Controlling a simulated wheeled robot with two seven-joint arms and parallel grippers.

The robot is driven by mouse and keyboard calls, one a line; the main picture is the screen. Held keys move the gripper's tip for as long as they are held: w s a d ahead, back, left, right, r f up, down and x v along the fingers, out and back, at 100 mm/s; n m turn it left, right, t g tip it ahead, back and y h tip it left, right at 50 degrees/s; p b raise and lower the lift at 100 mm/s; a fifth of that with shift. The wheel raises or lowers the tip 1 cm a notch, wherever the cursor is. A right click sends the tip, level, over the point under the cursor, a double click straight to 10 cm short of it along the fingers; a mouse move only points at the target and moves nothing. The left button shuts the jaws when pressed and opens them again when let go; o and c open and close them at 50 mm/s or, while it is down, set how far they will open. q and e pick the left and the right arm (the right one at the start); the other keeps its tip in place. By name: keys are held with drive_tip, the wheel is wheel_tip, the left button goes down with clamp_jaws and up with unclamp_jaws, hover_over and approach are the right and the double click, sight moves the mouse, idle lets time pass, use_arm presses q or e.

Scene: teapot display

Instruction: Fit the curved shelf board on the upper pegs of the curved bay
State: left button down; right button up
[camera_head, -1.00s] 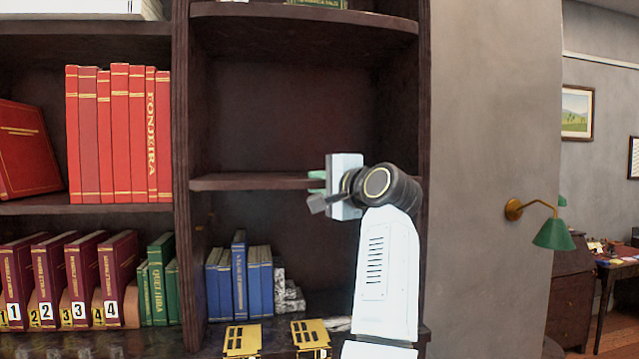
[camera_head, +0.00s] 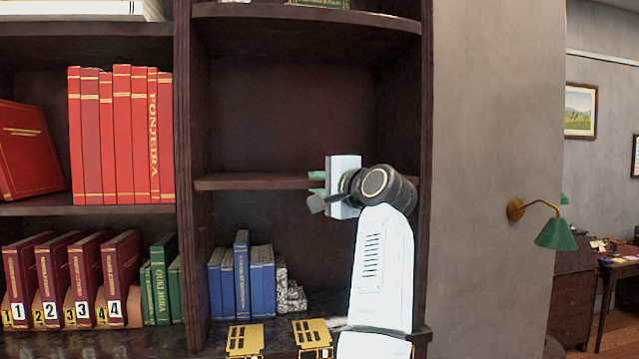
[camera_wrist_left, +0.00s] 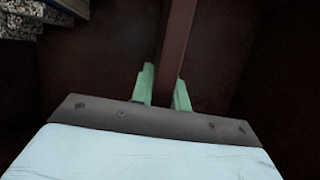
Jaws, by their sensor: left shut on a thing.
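The dark brown curved shelf board (camera_head: 250,182) lies level across the curved bay (camera_head: 285,110), about midway between the bay's top shelf and its floor. My left gripper (camera_head: 318,184) is at the board's front edge, right of its middle. In the left wrist view the gripper's green fingers (camera_wrist_left: 162,92) are shut on the board (camera_wrist_left: 178,40), one on each face. The pegs are hidden, so I cannot tell whether the board rests on them. My right gripper is not in view.
Blue books (camera_head: 241,275) and grey speckled blocks (camera_head: 288,290) stand below the board. Yellow slotted pieces (camera_head: 245,340) show at the bottom. Red books (camera_head: 133,135) and numbered volumes (camera_head: 70,280) fill the left bay. The space above the board is clear. A green lamp (camera_head: 553,235) is on the wall.

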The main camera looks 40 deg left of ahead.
use_arm(q)
drive_tip(key=c, duration=1.3)
unclamp_jaws()
drive_tip(key=shift+r, duration=0.15)
drive_tip(key=shift+f, duration=0.25)
drive_tip(key=shift+d, duration=0.3)
drive_tip(key=b+v, duration=0.2)
drive_tip(key=v, duration=0.4)
drive_tip(key=b+v, duration=0.2)
drive_tip(key=v, duration=0.5)
drive_tip(key=shift+s+a+r, duration=0.1)
drive_tip(key=shift+s+r, duration=0.1)
